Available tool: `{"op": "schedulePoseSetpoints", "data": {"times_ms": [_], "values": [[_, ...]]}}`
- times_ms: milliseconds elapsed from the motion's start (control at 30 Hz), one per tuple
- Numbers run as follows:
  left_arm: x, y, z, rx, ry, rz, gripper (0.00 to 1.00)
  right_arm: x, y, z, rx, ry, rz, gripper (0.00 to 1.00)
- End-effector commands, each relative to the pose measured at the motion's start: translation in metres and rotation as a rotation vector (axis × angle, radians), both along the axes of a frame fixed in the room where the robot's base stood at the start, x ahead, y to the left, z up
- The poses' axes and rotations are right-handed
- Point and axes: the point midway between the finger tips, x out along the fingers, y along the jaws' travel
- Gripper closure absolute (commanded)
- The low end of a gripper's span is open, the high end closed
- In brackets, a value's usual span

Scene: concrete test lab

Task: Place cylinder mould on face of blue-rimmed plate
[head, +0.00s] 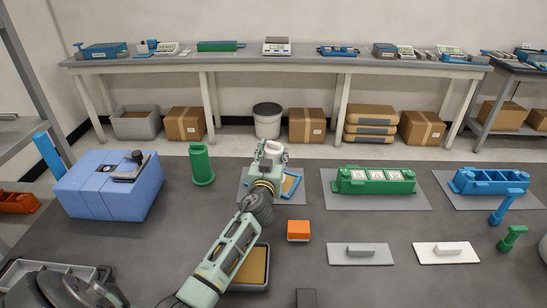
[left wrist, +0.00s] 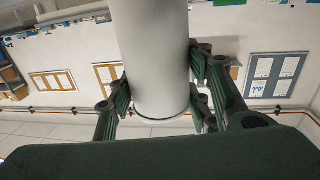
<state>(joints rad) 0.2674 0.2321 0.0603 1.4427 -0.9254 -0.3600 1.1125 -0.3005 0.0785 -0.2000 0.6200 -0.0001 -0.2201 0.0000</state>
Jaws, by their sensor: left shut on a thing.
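My left gripper (head: 270,158) is shut on a pale grey cylinder mould (left wrist: 155,60), whose smooth side and round end show between the fingers in the left wrist view. In the head view only a small whitish part of the mould (head: 273,148) shows at the gripper. The blue-rimmed plate (head: 292,186) has a tan face and lies on a grey mat. My left gripper and arm are in front of it and hide much of its face. I cannot tell how far the mould is above the plate. My right gripper is not in view.
A green cylinder (head: 202,165) and a blue box (head: 110,188) stand to the left. An orange block (head: 298,230) lies just in front of the plate. A tan-filled tray (head: 253,268) is partly under my arm. A green three-part mould (head: 375,181) stands to the right.

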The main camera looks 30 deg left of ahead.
Motion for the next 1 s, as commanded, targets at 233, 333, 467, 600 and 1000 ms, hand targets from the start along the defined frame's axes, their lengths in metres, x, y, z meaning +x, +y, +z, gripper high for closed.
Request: {"op": "schedulePoseSetpoints", "data": {"times_ms": [233, 333, 467, 600, 1000], "values": [[0.0008, 0.0000, -0.0017, 0.002, -0.007, -0.001, 1.00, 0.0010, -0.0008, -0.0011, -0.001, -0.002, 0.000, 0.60], [0.0007, -0.0001, -0.0020, 0.003, -0.006, -0.001, 1.00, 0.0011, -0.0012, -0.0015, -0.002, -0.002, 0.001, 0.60], [0.0001, -0.0003, -0.0083, 0.001, -0.001, 0.000, 0.53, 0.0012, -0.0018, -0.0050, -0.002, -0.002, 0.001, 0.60], [0.0001, -0.0003, -0.0072, 0.001, -0.001, 0.000, 0.41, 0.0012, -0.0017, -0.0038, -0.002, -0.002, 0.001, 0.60], [0.0001, -0.0003, -0.0056, 0.001, -0.001, 0.000, 0.35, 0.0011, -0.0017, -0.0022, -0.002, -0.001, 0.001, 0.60]]}}
